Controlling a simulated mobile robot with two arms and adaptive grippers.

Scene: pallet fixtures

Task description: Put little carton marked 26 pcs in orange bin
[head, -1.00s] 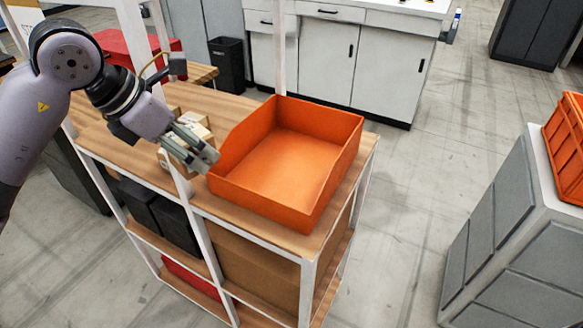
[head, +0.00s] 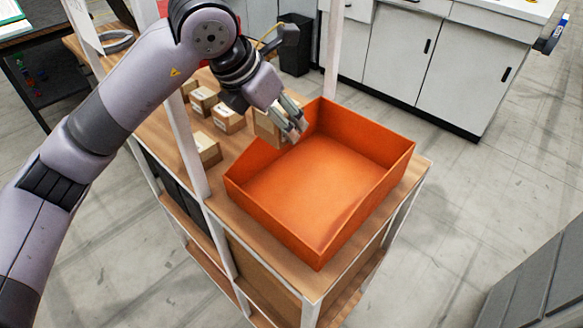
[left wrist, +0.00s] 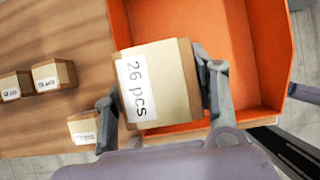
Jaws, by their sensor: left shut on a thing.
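The little carton marked 26 pcs (left wrist: 160,84) is held in my left gripper, with its white label facing the left wrist camera. In the head view the carton (head: 266,128) is partly hidden behind the fingers. My left gripper (head: 292,128) is shut on it at the left back edge of the orange bin. The orange bin (head: 268,222) stands on the wooden shelf top, and its visible floor is empty. In the left wrist view the bin (left wrist: 282,50) lies behind and to the right of the carton. My right gripper is not in view.
Several other small cartons stand on the wooden top left of the bin, among them one near the white post (head: 207,150) and one farther back (head: 229,119). White rack posts (head: 182,130) rise beside my arm. Cabinets (head: 400,60) stand behind.

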